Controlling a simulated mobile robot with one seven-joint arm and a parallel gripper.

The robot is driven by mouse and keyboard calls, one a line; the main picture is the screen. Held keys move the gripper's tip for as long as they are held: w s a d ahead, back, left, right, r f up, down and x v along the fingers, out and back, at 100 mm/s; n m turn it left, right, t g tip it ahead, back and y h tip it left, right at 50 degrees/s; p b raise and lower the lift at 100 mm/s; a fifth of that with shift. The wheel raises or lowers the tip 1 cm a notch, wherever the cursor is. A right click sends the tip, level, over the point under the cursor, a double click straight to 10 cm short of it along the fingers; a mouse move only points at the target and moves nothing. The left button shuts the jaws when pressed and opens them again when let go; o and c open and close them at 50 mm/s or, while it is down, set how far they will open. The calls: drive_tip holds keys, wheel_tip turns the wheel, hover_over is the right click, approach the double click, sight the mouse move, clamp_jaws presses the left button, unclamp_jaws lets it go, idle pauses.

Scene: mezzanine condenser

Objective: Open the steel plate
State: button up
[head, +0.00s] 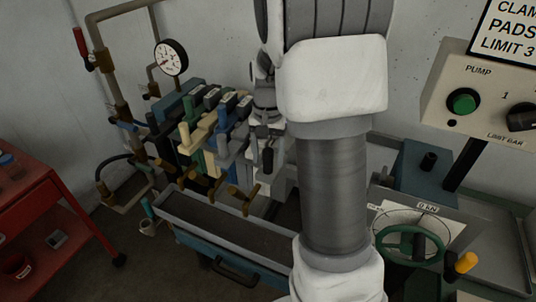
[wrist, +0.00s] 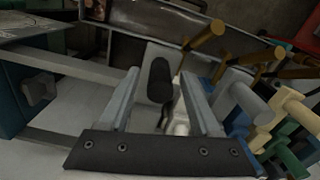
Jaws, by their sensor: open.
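A pale grey plate with a black round-ended handle stands at the near right end of the row of plates; I take it as the steel plate (head: 274,187). The black handle (head: 267,158) points toward the head camera. In the wrist view the black handle (wrist: 159,82) lies between the fingers of my open gripper (wrist: 161,78), with gaps on both sides. The pale plate (wrist: 152,56) shows behind it. In the head view my arm hides part of the plate and most of my gripper.
Colored plates with cream (head: 191,139), green and blue handles stand close on the left. Brown handles (head: 243,199) stick out over a grey trough (head: 225,225). A control box (head: 480,100) and green handwheel (head: 411,243) are at right. A red cart (head: 40,205) stands at far left.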

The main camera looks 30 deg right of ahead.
clamp_jaws()
idle(0.3)
idle(1.1)
